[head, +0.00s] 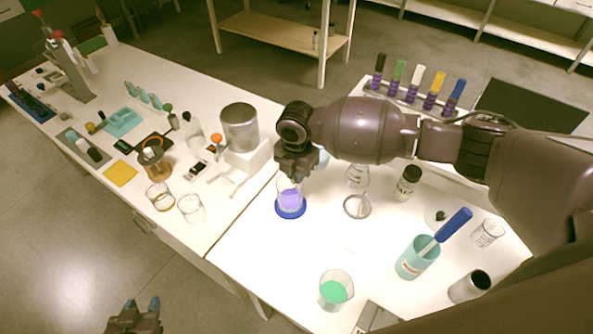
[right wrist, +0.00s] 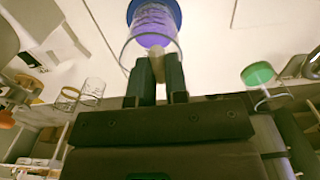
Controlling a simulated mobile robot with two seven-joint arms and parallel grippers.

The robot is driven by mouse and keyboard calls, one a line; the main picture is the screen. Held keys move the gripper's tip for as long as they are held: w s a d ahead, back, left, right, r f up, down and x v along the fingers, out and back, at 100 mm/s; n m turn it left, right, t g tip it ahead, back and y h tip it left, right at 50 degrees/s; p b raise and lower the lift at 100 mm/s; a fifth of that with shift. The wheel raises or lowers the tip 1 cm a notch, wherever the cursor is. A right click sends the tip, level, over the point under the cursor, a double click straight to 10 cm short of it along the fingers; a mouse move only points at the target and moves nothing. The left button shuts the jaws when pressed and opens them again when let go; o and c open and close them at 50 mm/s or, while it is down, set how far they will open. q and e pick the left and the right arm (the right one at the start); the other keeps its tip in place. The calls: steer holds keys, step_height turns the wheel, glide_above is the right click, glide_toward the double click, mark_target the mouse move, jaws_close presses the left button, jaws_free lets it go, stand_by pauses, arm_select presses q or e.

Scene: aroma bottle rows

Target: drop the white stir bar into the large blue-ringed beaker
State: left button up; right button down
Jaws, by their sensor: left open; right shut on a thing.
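The large beaker (head: 289,198) holds purple liquid and stands on a blue ring (head: 291,211) on the near white table. It also shows in the right wrist view (right wrist: 150,42), with its glass rim close to my fingertips. My right gripper (head: 292,176) is above the beaker's mouth, pointing down. In the right wrist view the gripper (right wrist: 159,72) is shut on a small pale thing (right wrist: 160,90), which looks like the white stir bar, mostly hidden between the fingers. My left gripper (head: 135,312) is open and empty at the bottom left, away from the tables.
A beaker with green liquid (head: 335,290) stands near the front edge. A flask (head: 357,190), a black-capped bottle (head: 407,183) and a teal cup (head: 417,258) with a blue-handled tool stand to the right. Two glass beakers (head: 191,208) stand on the left table. The table left of the green beaker is clear.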

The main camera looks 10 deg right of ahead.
steer(key=shift+f+b, duration=0.55)
steer(key=shift+f, duration=0.3)
steer(key=c, duration=1.1)
jaws_free()
steer(key=shift+o, duration=0.2)
steer(key=shift+r, duration=0.1)
step_height(320, 180, up, 11)
steer(key=shift+f, duration=0.2)
